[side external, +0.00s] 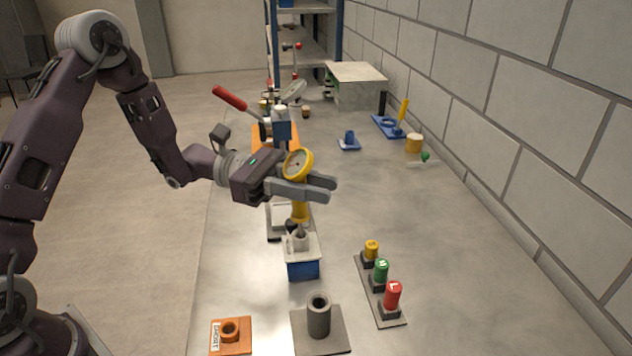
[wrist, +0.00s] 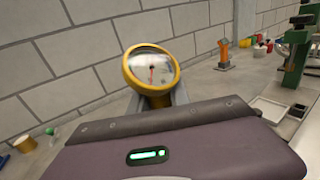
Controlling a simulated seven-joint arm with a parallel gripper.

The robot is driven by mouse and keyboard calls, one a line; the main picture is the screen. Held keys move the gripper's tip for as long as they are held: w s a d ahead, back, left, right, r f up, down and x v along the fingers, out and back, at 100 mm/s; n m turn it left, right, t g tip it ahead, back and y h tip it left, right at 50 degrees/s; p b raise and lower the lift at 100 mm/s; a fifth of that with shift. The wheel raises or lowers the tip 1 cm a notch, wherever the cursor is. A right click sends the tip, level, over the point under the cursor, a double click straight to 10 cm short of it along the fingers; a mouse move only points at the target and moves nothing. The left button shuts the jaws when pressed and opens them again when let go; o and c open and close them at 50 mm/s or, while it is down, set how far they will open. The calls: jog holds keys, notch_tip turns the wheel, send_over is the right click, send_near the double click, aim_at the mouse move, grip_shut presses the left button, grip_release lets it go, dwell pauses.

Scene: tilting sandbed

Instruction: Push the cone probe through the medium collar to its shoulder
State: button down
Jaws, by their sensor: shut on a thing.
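The cone probe is a yellow tool with a round dial (side external: 298,163) on top and a yellow shaft (side external: 300,212) below. My gripper (side external: 328,189) is shut on it just under the dial and holds it near upright. The dial (wrist: 151,69) fills the middle of the wrist view, with its needle visible. The probe's thin lower end meets a pale collar (side external: 301,243) on a white-topped blue block (side external: 303,269). I cannot tell how deep the tip sits in it, and the wrist view hides the tip.
A rack (side external: 365,287) with yellow, green "M" and red "L" pieces stands front right. A grey tube on a plate (side external: 320,330) and an orange block (side external: 231,346) stand in front. Red-handled equipment (side external: 231,98) is behind. The table right of the block is mostly clear.

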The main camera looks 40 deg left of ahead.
jog(key=shift+f, duration=2.1)
dwell(0.8)
